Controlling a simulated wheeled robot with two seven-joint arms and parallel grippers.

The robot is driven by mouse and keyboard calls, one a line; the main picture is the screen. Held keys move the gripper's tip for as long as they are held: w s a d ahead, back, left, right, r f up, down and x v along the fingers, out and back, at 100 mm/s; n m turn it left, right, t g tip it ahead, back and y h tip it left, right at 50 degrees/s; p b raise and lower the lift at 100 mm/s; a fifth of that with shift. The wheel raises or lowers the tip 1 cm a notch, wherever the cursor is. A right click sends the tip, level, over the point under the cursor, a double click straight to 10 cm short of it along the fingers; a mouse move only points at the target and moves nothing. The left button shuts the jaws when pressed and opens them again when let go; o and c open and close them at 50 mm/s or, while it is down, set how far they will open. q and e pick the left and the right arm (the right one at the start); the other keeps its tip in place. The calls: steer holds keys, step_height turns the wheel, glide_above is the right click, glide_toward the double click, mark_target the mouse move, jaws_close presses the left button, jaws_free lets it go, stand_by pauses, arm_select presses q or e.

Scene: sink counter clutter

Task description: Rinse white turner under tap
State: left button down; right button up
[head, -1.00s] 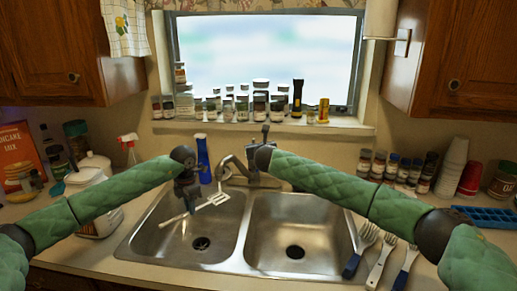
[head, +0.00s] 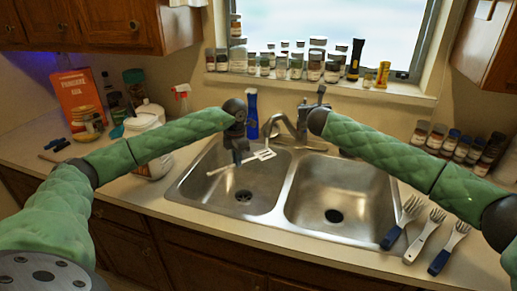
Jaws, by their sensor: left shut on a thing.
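The white turner (head: 264,154) is over the left sink basin (head: 216,192), its slotted head pointing right and its handle left. My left gripper (head: 238,158) points down and is shut on the turner's handle, above the basin. The turner's head is just below and in front of the tap (head: 283,126) spout in the picture; I cannot make out any water. My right gripper (head: 320,95) is at the tap's top, by its lever; its fingers are too small and dark to tell if they are open.
The right basin (head: 345,192) is empty. Several forks with blue or white handles (head: 424,236) lie right of the sink. A blue bottle (head: 252,115) stands behind the left basin. A white canister (head: 150,112) is at the left. Jars (head: 296,66) line the sill.

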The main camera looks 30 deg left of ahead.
mark_target(229, 167)
arm_select(q)
steer(key=shift+s+d+b, duration=0.15)
steer(key=shift+s+b, duration=0.2)
steer(key=shift+s, duration=1)
steer(key=shift+s+d+b, duration=0.1)
steer(key=shift+s+b, duration=0.25)
steer(key=shift+s, duration=1)
steer(key=shift+s+d, duration=0.15)
steer(key=shift+s, duration=0.55)
